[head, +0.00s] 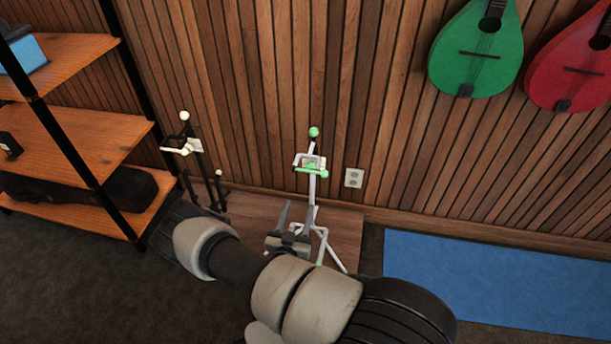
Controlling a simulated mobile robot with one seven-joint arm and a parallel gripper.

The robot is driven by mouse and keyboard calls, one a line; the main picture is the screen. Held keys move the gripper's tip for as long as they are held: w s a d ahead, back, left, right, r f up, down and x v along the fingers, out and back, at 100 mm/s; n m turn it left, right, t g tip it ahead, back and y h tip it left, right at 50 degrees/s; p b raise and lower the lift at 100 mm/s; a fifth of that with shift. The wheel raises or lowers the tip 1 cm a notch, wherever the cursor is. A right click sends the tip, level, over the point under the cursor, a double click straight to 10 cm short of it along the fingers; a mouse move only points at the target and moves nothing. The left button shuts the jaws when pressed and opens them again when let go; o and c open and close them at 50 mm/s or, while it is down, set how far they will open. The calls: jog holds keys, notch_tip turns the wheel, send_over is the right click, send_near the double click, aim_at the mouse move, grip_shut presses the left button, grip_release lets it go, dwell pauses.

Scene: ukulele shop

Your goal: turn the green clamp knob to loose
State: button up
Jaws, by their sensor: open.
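A white stand (312,190) with green parts stands on a low wooden platform by the slatted wall. It has a green ball (314,132) on top and a green piece (313,169) at its white bracket. A small green spot (319,263) shows low by its legs. I cannot tell for sure which green part is the clamp knob, nor how it is turned. My gripper (296,213) is open, with its fingers pointing up, just below and left of the bracket in the picture. It overlaps the stand's lower part; I cannot tell whether they touch.
A similar black and white stand (196,148) is to the left. A wooden shelf (85,140) with black posts fills the left side. A blue mat (480,280) lies on the right. A green instrument (477,50) and a red instrument (572,68) hang on the wall.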

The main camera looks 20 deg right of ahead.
aim_at(311, 166)
jog(key=b+x, duration=0.3)
jog(key=x, duration=1.4)
jog(key=c, duration=1)
jog(key=shift+c, duration=0.2)
